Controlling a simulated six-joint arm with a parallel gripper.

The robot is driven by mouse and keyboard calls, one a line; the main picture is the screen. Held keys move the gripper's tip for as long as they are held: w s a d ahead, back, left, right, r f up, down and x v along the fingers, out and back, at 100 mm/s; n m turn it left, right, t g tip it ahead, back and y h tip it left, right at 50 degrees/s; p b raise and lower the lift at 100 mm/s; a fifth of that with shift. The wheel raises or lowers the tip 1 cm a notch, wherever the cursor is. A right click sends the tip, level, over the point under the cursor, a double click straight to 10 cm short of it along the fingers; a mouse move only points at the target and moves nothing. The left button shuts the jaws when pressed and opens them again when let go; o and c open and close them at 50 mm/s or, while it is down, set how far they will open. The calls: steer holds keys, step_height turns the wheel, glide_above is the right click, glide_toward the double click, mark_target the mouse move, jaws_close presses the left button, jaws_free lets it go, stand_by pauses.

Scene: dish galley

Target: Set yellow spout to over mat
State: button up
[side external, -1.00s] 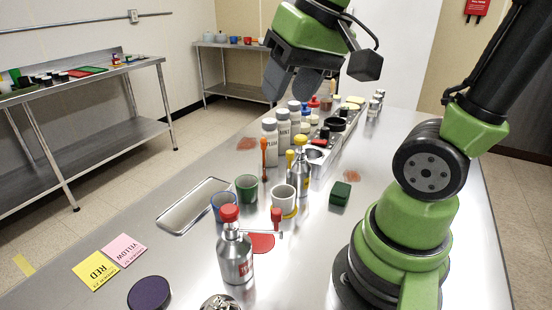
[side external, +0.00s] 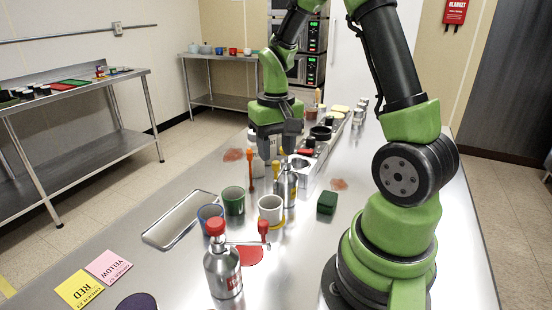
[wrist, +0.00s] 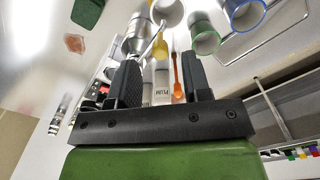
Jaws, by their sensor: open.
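The yellow spout (side external: 276,171) is a small upright yellow piece beside a steel bottle (side external: 288,187); the bottle's top is hidden behind my finger. My gripper (side external: 277,156) is open, fingers down, low over the spout. In the wrist view the spout (wrist: 161,42) shows beyond and between my fingertips (wrist: 162,60), with the bottle (wrist: 139,42) to its left; whether anything touches is unclear. The yellow mat (side external: 273,227) shows as a thin edge under a white cup (side external: 270,207), nearer the camera than the spout.
An orange spoon-like tool (side external: 251,168) stands close left of my gripper. Green (side external: 233,201) and blue (side external: 207,222) cups are left of the white cup. A green block (side external: 327,203) lies right.

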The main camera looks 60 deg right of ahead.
steer(key=shift+f, duration=1.45)
jaws_close()
steer(key=shift+w+m, duration=0.4)
steer(key=shift+m, duration=0.3)
jaws_free()
